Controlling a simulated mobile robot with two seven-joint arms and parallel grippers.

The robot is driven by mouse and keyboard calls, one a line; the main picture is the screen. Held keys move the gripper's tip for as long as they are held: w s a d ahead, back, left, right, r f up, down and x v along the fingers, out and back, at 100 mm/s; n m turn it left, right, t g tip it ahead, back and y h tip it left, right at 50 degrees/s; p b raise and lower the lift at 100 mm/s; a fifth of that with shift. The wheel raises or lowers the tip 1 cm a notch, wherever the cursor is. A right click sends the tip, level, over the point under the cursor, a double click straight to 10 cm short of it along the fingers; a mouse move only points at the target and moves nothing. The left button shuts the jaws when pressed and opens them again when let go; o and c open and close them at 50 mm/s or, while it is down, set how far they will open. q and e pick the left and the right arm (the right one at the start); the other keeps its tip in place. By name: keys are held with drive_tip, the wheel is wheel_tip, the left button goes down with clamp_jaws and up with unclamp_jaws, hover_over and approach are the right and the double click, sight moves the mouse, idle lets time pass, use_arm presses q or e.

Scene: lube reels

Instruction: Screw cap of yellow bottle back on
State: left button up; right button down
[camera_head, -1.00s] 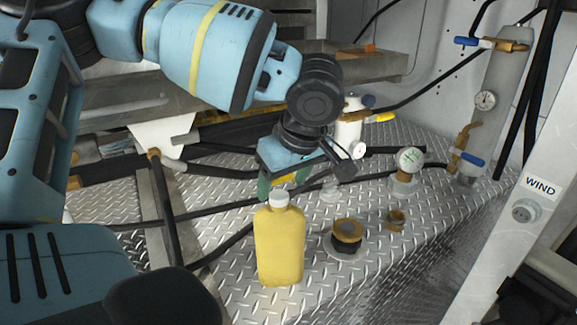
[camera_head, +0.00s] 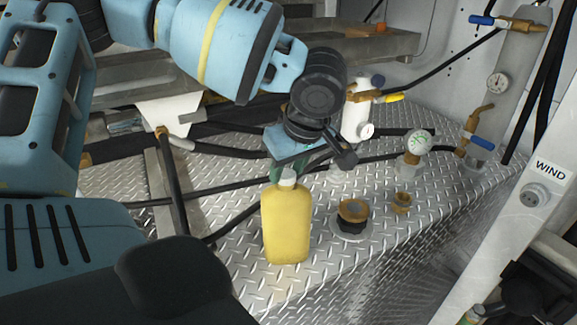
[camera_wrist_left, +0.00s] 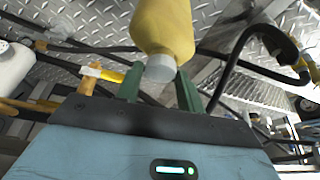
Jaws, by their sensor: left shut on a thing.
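The yellow bottle (camera_head: 287,225) stands upright on the metal tread-plate deck. Its white cap (camera_head: 287,177) sits at the top of the bottle, with no gap visible between them. My left gripper (camera_head: 284,183) is at the cap, coming from behind and above, and is shut on it. In the left wrist view, the green fingers of my left gripper (camera_wrist_left: 160,84) are on either side of the white cap (camera_wrist_left: 160,68), with the yellow bottle (camera_wrist_left: 163,25) beyond. The far finger is partly hidden in the head view. My right gripper is not in view.
Behind are a gauge (camera_head: 419,142), a white canister (camera_head: 355,120) and black hoses. The deck in front of the bottle is clear.

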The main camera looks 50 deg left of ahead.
use_arm(q)
drive_tip(key=shift+r+m, duration=0.1)
drive_tip(key=shift+m, duration=0.3)
drive_tip(key=m+t, duration=0.1)
drive_tip(key=m, duration=0.2)
drive_tip(key=shift+s+m+t+h+p, duration=0.2)
drive_tip(key=shift+m+t+h+p, duration=0.1)
drive_tip(key=shift+t+h+p, duration=0.1)
drive_tip(key=shift+m, duration=0.4)
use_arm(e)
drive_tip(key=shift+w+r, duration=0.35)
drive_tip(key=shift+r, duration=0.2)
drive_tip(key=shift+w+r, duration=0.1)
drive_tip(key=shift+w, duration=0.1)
